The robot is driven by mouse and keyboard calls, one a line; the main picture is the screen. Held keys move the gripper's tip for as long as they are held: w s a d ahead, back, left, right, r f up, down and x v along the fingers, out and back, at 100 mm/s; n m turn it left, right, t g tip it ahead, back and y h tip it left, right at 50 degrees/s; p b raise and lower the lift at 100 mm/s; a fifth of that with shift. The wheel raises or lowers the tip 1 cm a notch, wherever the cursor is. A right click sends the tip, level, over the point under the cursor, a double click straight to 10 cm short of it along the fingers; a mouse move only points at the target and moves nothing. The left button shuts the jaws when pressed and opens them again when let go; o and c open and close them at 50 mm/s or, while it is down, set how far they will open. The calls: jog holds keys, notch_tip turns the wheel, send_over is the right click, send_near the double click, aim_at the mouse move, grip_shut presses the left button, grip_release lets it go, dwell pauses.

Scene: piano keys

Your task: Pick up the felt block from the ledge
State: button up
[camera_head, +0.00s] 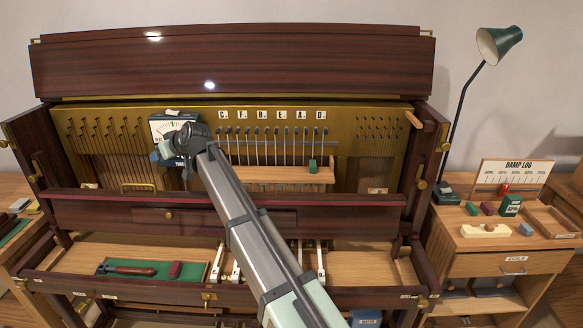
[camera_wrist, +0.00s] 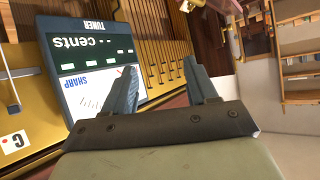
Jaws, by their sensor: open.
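A small green block (camera_head: 313,166), apparently the felt block, stands upright near the right end of the wooden ledge (camera_head: 262,172) inside the piano, below the lettered tags. My gripper (camera_head: 171,162) is well to its left, in front of the tuner (camera_head: 160,126). In the wrist view my gripper (camera_wrist: 162,78) has its two fingers spread with nothing held between them. The tuner (camera_wrist: 92,55) shows beyond the fingers, left of the middle. The felt block cannot be made out in the wrist view.
My arm crosses the front rail (camera_head: 130,215) and hides part of the ledge's left side. Pins and hammers stand behind the ledge. Below, a green tray (camera_head: 120,271) holds a wooden-handled tool and a red block (camera_head: 175,270). A cabinet with a lamp (camera_head: 499,44) stands right.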

jog(key=w+d+m+h, duration=0.2)
jog(key=w+d+h, duration=0.15)
jog(key=d, duration=0.75)
jog(key=w+d+m+h, duration=0.25)
jog(key=w+d, duration=0.25)
jog(key=d, duration=0.6)
jog(key=m+h, duration=0.4)
jog(key=m, duration=0.2)
send_near(313, 163)
jog(key=shift+g, duration=0.3)
jog(key=x, duration=0.8)
jog(key=shift+w+f, duration=0.25)
jog(key=shift+w, duration=0.15)
grip_shut()
